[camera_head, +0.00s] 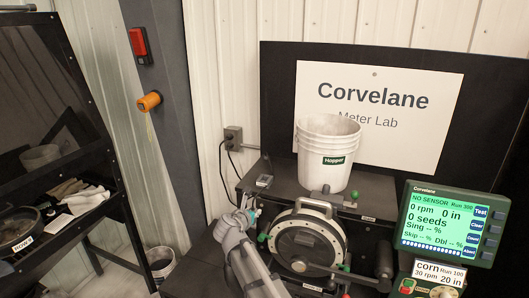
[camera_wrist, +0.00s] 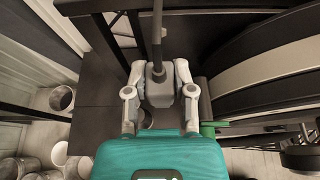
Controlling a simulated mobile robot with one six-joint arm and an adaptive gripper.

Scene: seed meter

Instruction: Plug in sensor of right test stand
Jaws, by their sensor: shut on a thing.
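My gripper (camera_wrist: 160,80) is shut on a grey sensor plug (camera_wrist: 159,94), with one pale finger on each side of it. A grey cable (camera_wrist: 157,30) runs up from the plug in the wrist view. In the head view my gripper (camera_head: 245,214) is at the left side of the right test stand's round seed meter (camera_head: 305,243); the plug cannot be made out there. The monitor (camera_head: 446,232) at the right reads "NO SENSOR". I cannot see a socket clearly, nor whether the plug touches one.
A white hopper bucket (camera_head: 326,155) stands on the stand behind the meter. A small grey box (camera_head: 264,181) lies on the stand's top left. A green knob (camera_wrist: 208,129) and the meter's dark disc are close to my gripper's right. A dark rack (camera_head: 75,150) stands far left.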

